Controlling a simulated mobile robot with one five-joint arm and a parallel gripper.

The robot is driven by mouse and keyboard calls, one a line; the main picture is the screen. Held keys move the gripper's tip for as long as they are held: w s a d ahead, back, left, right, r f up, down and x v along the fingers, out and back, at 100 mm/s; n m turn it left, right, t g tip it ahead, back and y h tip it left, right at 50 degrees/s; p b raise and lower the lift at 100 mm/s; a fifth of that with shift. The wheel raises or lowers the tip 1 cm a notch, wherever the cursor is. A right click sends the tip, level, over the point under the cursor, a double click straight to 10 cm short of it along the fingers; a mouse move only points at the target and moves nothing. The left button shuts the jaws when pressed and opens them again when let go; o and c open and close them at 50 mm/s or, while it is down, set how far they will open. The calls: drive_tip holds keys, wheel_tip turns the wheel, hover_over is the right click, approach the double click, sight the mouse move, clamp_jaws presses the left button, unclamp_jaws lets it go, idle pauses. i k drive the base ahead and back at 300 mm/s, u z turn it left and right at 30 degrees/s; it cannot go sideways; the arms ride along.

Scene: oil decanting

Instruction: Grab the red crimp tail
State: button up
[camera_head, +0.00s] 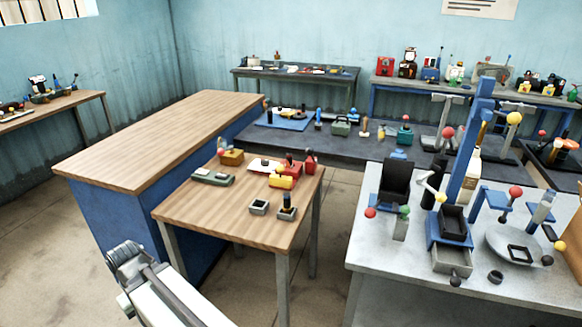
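No item can be picked out for sure as the red crimp tail. Red pieces show on the small wooden table (215,215): a red block (292,166) behind a yellow piece (281,182), and a taller red piece (310,161) near the back right corner. Red balls also show on the grey bench at right, one low at its left edge (370,213) and one atop a blue stand (515,191). My gripper (124,256) is at the lower left, over the floor, left of the small table and apart from everything on it. Its fingers are too unclear to read.
A green box (213,178) and two small dark trays (259,207) (286,213) sit on the small table. A long wood-topped blue counter (165,135) stands behind it. The grey bench (385,262) is crowded with stands. Floor shows between table and bench.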

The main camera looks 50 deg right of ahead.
sight(289, 165)
drive_tip(key=z, duration=0.15)
drive_tip(key=i, duration=0.95)
drive_tip(key=u, duration=0.05)
